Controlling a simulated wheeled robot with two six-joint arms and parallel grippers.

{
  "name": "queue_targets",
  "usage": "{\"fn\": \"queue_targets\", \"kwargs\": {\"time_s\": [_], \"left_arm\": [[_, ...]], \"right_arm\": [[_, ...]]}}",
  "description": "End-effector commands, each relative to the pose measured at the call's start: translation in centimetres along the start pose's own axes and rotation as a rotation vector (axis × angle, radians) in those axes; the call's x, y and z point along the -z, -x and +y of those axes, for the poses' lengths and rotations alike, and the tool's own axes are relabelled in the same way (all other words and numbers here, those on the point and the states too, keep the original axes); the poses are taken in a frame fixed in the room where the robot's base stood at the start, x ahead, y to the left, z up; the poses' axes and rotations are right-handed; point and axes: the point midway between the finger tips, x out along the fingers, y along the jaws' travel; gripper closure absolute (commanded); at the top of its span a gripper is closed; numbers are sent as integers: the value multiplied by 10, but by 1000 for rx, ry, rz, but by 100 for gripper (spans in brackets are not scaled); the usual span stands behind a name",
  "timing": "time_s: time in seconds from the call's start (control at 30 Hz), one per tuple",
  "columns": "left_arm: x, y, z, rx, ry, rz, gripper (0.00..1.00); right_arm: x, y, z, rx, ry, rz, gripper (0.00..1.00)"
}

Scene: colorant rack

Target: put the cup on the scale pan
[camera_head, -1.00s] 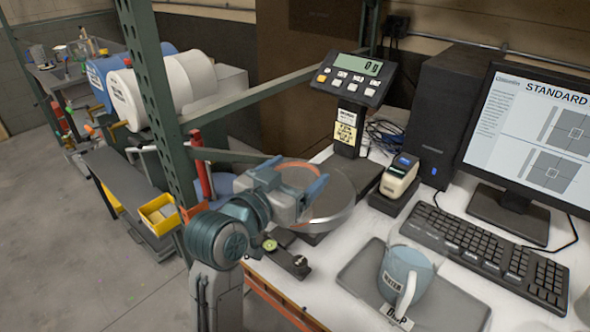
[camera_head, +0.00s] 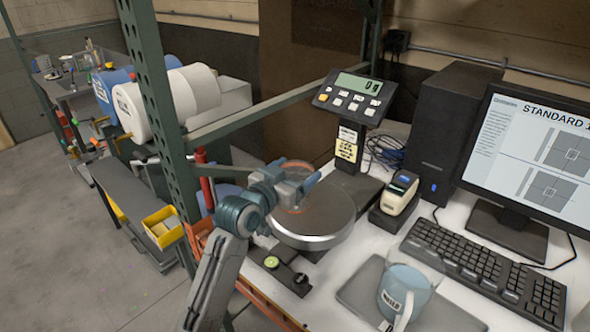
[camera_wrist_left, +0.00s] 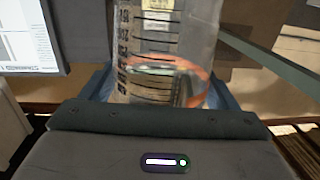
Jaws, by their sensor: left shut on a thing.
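The cup is clear, with dark graduation marks and an orange band. It fills the upper middle of the left wrist view (camera_wrist_left: 165,48), and its orange rim shows in the head view (camera_head: 292,165). My left gripper (camera_head: 296,186) is shut on the cup, with a finger on each side. The round metal scale pan (camera_head: 318,222) shows below and to the right, and gripper and cup overlap its far left part in the picture. I cannot tell whether the cup's base touches the pan. My right gripper is not in view.
The scale display (camera_head: 358,88) stands behind the pan. A blue water pitcher (camera_head: 408,285) stands on a grey tray (camera_head: 362,290) in front. A green rack post (camera_head: 160,110) rises at left.

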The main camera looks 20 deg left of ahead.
Motion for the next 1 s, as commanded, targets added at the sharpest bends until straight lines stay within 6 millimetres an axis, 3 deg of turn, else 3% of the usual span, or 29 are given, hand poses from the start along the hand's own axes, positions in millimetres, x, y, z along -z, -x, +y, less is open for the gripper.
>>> {"fn": "queue_targets", "kwargs": {"time_s": [0.4, 0.43, 0.5, 0.8, 1.0], "left_arm": [[-9, 0, 0, 0, 0, 1, 50], [-8, 0, 0, 0, 0, 1, 14], [-8, 0, 0, 0, 0, 1, 0], [-3, 0, 0, 0, 0, 2, 0], [-8, 30, 0, 0, -5, 1, 0]], "right_arm": [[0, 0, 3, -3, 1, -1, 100], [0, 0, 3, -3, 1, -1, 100], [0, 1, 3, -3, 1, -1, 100], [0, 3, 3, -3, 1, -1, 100], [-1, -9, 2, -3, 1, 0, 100]]}}
